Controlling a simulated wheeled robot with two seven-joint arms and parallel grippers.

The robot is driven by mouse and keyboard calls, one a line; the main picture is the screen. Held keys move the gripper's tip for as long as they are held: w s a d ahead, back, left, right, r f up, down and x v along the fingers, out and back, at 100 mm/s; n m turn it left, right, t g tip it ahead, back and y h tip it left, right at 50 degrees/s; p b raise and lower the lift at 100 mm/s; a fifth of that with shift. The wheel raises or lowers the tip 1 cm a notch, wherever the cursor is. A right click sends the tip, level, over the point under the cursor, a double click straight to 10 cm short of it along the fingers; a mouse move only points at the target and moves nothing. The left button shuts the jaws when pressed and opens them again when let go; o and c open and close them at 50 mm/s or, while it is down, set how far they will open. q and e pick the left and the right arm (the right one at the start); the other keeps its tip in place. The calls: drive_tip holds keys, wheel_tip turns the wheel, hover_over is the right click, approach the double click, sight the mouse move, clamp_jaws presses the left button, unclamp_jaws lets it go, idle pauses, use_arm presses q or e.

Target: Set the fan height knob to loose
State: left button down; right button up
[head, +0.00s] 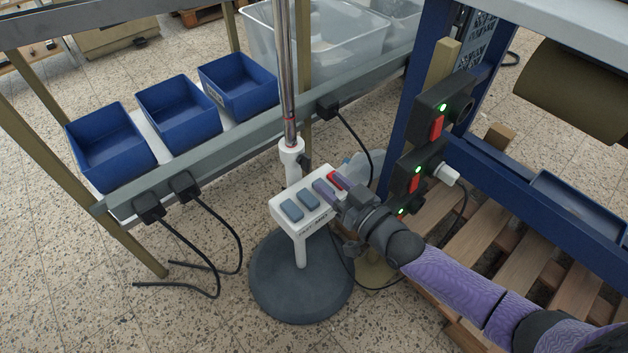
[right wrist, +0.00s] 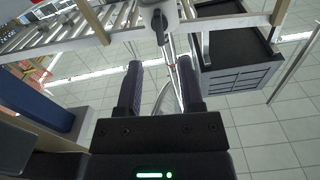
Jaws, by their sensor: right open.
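The fan's stand shows in the head view, with a round dark base (head: 300,280), a white button box (head: 312,222) and a shiny pole (head: 287,60). A white collar (head: 291,155) joins the pole above the box. A small dark knob (head: 305,161) appears at the collar's right side; its setting cannot be read. My right gripper (head: 331,184) is over the right end of the box, below the knob. In the right wrist view its two fingers (right wrist: 161,88) are open, with the pole (right wrist: 172,62) seen beyond and between them. The dark knob (right wrist: 158,26) shows near the top there, apart from the fingers.
Blue bins (head: 178,112) stand on a rack shelf (head: 250,130) left of the pole. Dark switch boxes (head: 422,170) with green lights are mounted on a blue post right of the gripper. Black cables hang nearby. A wooden pallet (head: 470,250) lies at right.

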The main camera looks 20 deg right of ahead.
sight(309, 165)
drive_tip(key=b+x, duration=0.1)
drive_tip(key=x, duration=0.1)
drive_tip(key=b+x, duration=0.1)
drive_tip(key=x, duration=0.2)
drive_tip(key=shift+w+f, duration=0.15)
drive_tip(key=shift+f, duration=0.05)
drive_tip(key=shift+w+a+r, duration=0.15)
drive_tip(key=shift+w+a, duration=0.05)
drive_tip(key=shift+w, duration=0.15)
clamp_jaws()
